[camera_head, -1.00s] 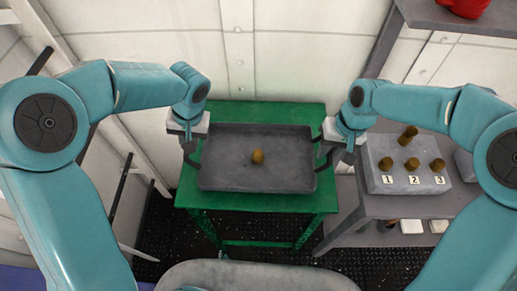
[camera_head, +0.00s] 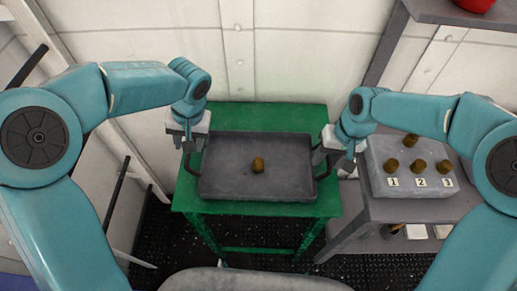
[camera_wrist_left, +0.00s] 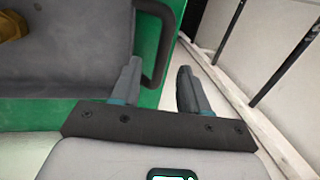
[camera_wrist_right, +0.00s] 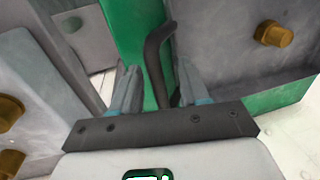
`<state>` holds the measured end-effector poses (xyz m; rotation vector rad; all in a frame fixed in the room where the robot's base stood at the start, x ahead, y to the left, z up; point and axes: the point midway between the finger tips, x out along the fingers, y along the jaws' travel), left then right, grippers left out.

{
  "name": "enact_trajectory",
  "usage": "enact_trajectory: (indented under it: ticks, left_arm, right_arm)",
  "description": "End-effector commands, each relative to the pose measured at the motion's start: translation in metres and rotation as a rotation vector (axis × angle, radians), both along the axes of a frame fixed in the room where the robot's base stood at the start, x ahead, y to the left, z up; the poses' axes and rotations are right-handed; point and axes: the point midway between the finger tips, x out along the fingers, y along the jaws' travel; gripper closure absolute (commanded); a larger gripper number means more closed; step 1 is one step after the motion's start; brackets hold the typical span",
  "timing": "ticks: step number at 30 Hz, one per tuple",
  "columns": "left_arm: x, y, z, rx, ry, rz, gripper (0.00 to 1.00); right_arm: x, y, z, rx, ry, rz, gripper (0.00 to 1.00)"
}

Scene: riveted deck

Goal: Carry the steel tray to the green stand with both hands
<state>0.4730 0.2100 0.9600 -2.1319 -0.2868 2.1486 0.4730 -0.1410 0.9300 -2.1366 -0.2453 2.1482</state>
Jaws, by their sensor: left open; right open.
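The grey steel tray (camera_head: 225,187) lies flat on the green stand (camera_head: 325,205) and appears to rest on its top. A small brown knob-like piece (camera_head: 258,165) sits in the tray. My left gripper (camera_head: 188,145) is open at the tray's left side. In the left wrist view, the dark left handle (camera_wrist_left: 168,45) passes beside and partly between the spread fingers (camera_wrist_left: 158,68). My right gripper (camera_head: 345,158) is open at the right side. In the right wrist view, the right handle (camera_wrist_right: 155,60) runs between its spread fingers (camera_wrist_right: 158,72). Contact is unclear.
At the right, a grey block (camera_head: 383,158) with numbers 1, 2, 3 and several brown pieces stands on a grey bench (camera_head: 375,210). A shelf with a red object (camera_head: 470,4) is at upper right. Black rails (camera_head: 118,185) are at left; a pale wall stands behind.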

Motion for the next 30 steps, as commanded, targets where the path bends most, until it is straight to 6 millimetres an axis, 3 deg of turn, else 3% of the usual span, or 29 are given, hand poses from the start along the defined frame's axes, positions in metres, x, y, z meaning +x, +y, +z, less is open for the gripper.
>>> enact_trajectory:
  ticks: [3, 9, 17, 30]
  left_arm:
    - [0.001, -0.007, 0.030, -0.002, -0.007, -0.001, 0.55]
    - [0.001, -0.015, 0.069, -0.001, -0.005, -0.001, 0.55]
    - [0.001, -0.019, 0.088, -0.001, -0.001, -0.001, 0.55]
    - [0.000, -0.018, 0.088, 0.000, -0.001, -0.001, 0.55]
  right_arm:
    - [0.000, 0.000, 0.000, 0.000, 0.000, 0.000, 0.55]
    - [0.000, 0.000, 0.000, 0.000, 0.000, 0.000, 0.55]
    - [0.001, -0.001, 0.006, 0.000, -0.002, 0.000, 0.55]
    - [0.002, -0.017, 0.095, 0.001, -0.004, -0.001, 0.55]
